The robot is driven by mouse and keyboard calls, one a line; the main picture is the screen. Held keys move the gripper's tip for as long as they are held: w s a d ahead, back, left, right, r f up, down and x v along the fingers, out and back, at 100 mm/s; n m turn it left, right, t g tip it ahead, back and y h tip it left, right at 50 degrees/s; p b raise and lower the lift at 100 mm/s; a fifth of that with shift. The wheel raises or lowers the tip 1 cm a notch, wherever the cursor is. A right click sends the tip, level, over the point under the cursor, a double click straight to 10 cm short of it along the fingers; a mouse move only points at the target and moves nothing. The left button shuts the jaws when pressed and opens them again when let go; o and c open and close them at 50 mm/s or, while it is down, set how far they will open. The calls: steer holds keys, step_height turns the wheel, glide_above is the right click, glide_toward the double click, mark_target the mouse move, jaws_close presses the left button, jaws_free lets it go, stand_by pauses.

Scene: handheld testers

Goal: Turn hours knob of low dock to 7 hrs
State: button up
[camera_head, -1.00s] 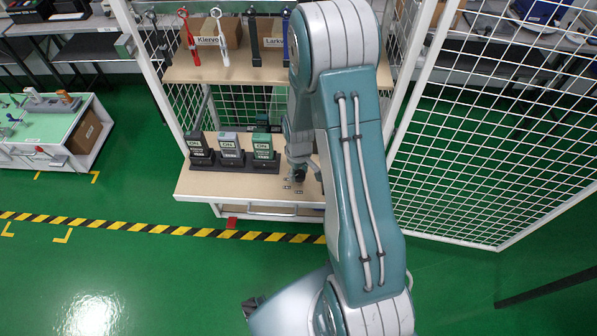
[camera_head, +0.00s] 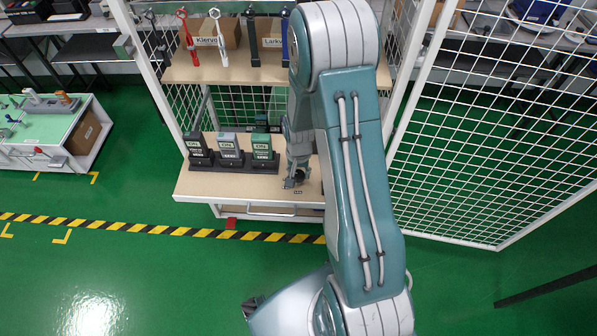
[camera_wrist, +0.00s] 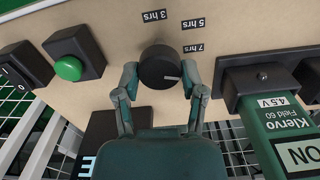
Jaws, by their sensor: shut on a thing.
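In the head view my gripper (camera_head: 294,181) is low over the right part of the low dock's wooden shelf (camera_head: 225,188).
A green tester (camera_wrist: 290,130) stands in a black holder right of the knob in the wrist view. A green button (camera_wrist: 68,68) and a black switch (camera_wrist: 22,66) lie left. Black (camera_head: 199,147) and grey (camera_head: 229,147) testers and a mesh panel (camera_head: 480,130) flank the arm.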

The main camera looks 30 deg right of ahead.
mark_target(298, 173)
steer(key=shift+s+f+m, duration=0.1)
steer(key=shift+m, duration=1)
steer(key=o, duration=1.1)
steer(key=shift+o, duration=0.2)
step_height(298, 173, up, 12)
